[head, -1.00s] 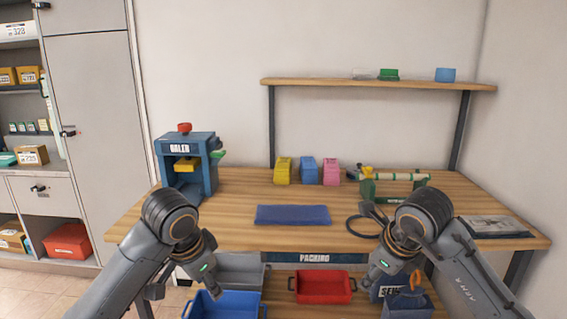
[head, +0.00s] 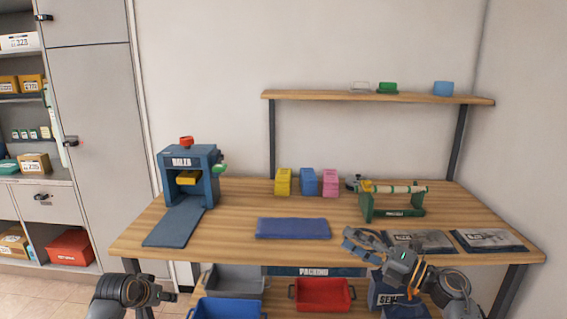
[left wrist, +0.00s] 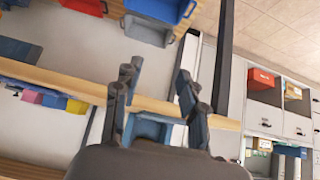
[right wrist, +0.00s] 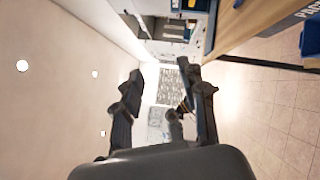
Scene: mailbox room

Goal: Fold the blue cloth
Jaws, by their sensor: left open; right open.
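The blue cloth (head: 292,228) lies as a flat, neat rectangle on the front middle of the wooden table (head: 235,230) in the head view. Whether it has folded layers cannot be told. My right gripper (head: 350,246) is open and empty, to the right of the cloth near the table's front edge, apart from it. Its spread fingers also show in the right wrist view (right wrist: 160,78). My left gripper shows open and empty in the left wrist view (left wrist: 158,80). In the head view only part of my left arm shows at bottom left. Neither wrist view shows the cloth.
A blue baler (head: 190,165) with a dark mat (head: 175,222) stands at left. Yellow, blue and pink holders (head: 309,182) and a green roll stand (head: 392,203) are behind. Grey bags (head: 487,241) lie at right. Below are a red bin (head: 322,295) and blue bin (head: 228,308).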

